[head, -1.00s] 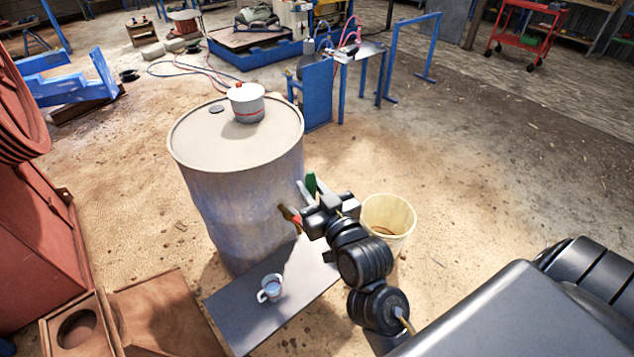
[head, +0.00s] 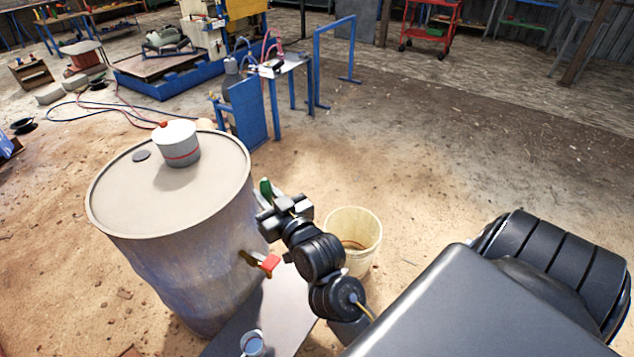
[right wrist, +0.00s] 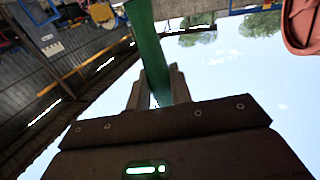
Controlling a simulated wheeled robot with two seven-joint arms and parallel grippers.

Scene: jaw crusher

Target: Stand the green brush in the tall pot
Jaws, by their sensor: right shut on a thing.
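The green brush (head: 265,188) is held in my right gripper (head: 268,203), beside the right side of the big drum. In the right wrist view the gripper (right wrist: 157,88) is shut on the brush's green handle (right wrist: 150,45), which runs up out of the picture; its far end is not seen there. A cream bucket (head: 352,225) stands on the floor right of the gripper. I cannot tell which of these is the tall pot. My left gripper is not in view.
The drum (head: 110,205) stands close to my right arm; a red-handled tap-like part (head: 270,263) juts from its side. A grey board (head: 275,318) below carries a small metal mug (head: 252,344). A blue frame table (head: 282,68) stands behind. Sandy floor at the right is clear.

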